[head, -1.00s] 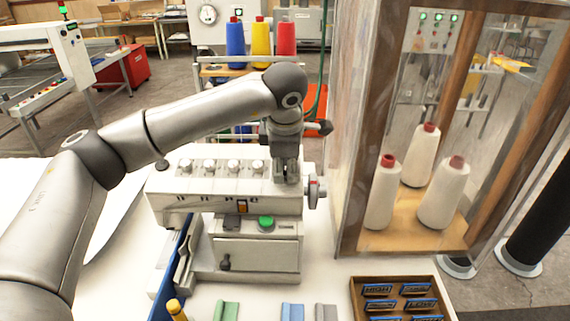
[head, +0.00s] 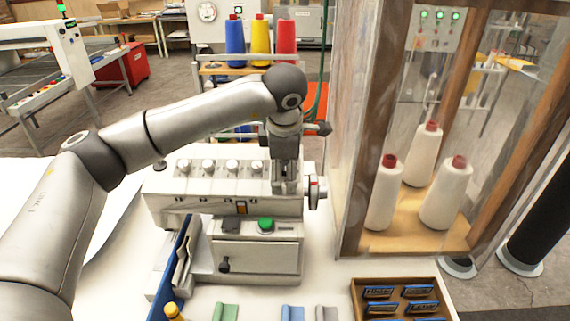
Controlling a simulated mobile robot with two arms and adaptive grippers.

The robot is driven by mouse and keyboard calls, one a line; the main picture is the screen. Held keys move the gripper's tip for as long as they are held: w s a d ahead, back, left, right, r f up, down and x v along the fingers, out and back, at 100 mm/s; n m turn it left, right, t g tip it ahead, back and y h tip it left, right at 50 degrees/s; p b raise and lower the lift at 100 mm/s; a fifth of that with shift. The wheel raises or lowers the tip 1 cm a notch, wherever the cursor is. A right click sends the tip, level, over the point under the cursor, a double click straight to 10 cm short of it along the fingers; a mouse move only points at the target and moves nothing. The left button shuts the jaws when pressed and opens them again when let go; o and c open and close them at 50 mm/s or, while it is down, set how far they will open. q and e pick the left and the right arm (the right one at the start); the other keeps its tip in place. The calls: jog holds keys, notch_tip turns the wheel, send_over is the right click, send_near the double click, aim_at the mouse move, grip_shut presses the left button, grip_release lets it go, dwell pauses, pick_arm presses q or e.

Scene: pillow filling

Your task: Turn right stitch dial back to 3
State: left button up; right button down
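The white sewing machine (head: 230,205) stands on the table with a row of small round dials (head: 208,166) along its top. My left gripper (head: 284,190) points down onto the right end of that row. The rightmost dial is hidden behind or between its fingers, so its setting cannot be read. The fingers look close together at the machine's top; whether they grip the dial cannot be told. A handwheel (head: 315,192) sits at the machine's right side, just right of the gripper. My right gripper is not in view.
A glass-sided wooden cabinet (head: 345,180) with white thread cones (head: 446,193) stands close on the right. A wooden tray (head: 357,306) of labelled blue pieces lies at front right. Green (head: 224,313), blue (head: 292,313) and grey (head: 326,313) pieces lie at the front edge.

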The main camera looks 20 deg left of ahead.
aim_at(285, 165)
pick_arm(q)
jog(key=shift+s+d+r, duration=0.1)
jog(key=shift+r, duration=0.05)
jog(key=shift+r, duration=0.1)
jog(key=shift+p+v, duration=0.75)
jog(key=shift+v, duration=1.45)
